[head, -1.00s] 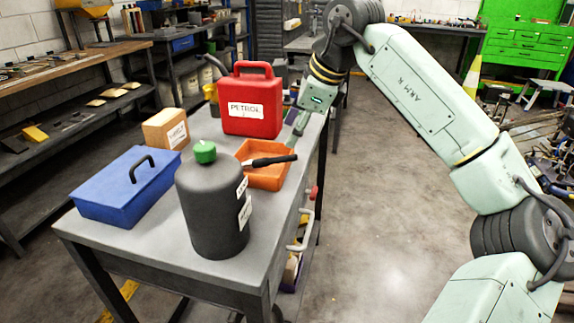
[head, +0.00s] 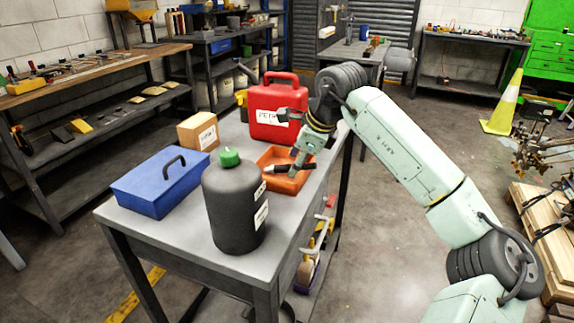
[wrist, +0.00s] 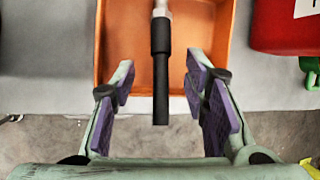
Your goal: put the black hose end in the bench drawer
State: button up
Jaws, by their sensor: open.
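The black hose end (head: 280,168) lies across the orange tray (head: 268,154) on the bench, its black tip reaching past the tray edge. In the wrist view the hose end (wrist: 160,80) points down the picture, with a pale metal part at its far end. My gripper (wrist: 160,85) is open, with one purple-padded finger on each side of the hose end and a gap to both. In the head view my gripper (head: 300,158) is at the tray's right side. I cannot make out the bench drawer; the bench's right side is seen at a steep angle.
A red petrol can (head: 277,95) stands behind the tray. A dark bottle with a green cap (head: 233,210), a blue toolbox (head: 163,183) and a cardboard box (head: 198,131) share the bench top.

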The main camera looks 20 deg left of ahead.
aim_at(289, 168)
jog(key=x, duration=0.3)
jog(key=shift+a+f+p, duration=0.1)
jog(key=shift+p, duration=0.25)
grip_shut()
